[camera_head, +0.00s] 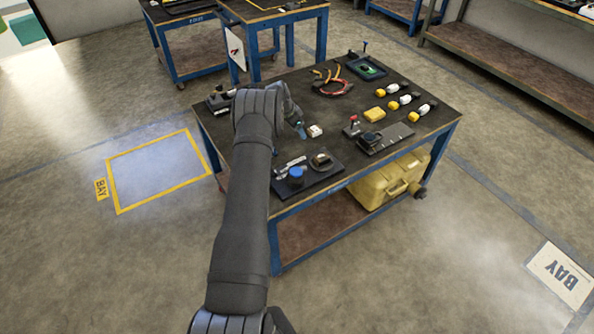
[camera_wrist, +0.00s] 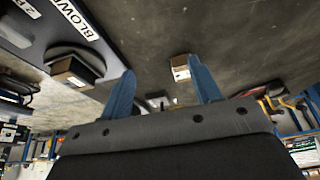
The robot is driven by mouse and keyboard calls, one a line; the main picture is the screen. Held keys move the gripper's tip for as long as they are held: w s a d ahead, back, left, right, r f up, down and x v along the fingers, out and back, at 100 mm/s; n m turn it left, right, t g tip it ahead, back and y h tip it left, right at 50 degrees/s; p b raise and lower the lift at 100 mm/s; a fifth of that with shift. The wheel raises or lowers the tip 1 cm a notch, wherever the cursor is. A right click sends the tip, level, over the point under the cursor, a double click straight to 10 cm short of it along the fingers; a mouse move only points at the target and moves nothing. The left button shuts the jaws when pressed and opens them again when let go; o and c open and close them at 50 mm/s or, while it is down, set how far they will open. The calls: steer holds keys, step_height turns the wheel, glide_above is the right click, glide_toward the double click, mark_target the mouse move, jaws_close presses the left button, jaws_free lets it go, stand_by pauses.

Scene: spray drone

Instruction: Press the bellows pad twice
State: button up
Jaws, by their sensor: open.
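A dark panel (camera_head: 333,173) lies at the near edge of the workbench. It carries a blue round knob-like part (camera_head: 296,172) and a dark round part with a tan block on it (camera_head: 321,159). I cannot tell which part is the bellows pad. In the wrist view the panel's label reads "BLOW…" (camera_wrist: 77,20), cut off by the frame, and the round part with the tan block (camera_wrist: 76,72) shows left of my gripper. My gripper (camera_wrist: 162,78) is open, with nothing between its blue fingers. In the head view my gripper (camera_head: 300,130) is beyond the panel, near a small white block (camera_head: 315,131).
A black device (camera_head: 385,138) with a red-topped lever (camera_head: 353,122) stands to the right. Yellow-and-white bottles (camera_head: 404,100), a yellow block (camera_head: 375,115), red-handled pliers (camera_head: 332,88) and a dark tray (camera_head: 367,69) occupy the far side. Bare bench lies between them.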

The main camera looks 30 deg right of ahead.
steer(key=shift+s+r, duration=0.1)
steer(key=shift+r, duration=0.05)
steer(key=c, duration=0.6)
steer(key=shift+s+a+r+m, duration=0.3)
steer(key=shift+s+r+m, duration=0.45)
steer(key=shift+r+m, duration=0.2)
jaws_close()
steer(key=s+a+r+m+y, duration=0.4)
steer(key=s+a+r+m, duration=0.6)
steer(key=s+m, duration=0.5)
step_height(320, 180, up, 2)
steer(key=shift+a+r+m, duration=0.1)
steer(key=shift+a+m, duration=0.1)
steer(key=shift+m, duration=0.25)
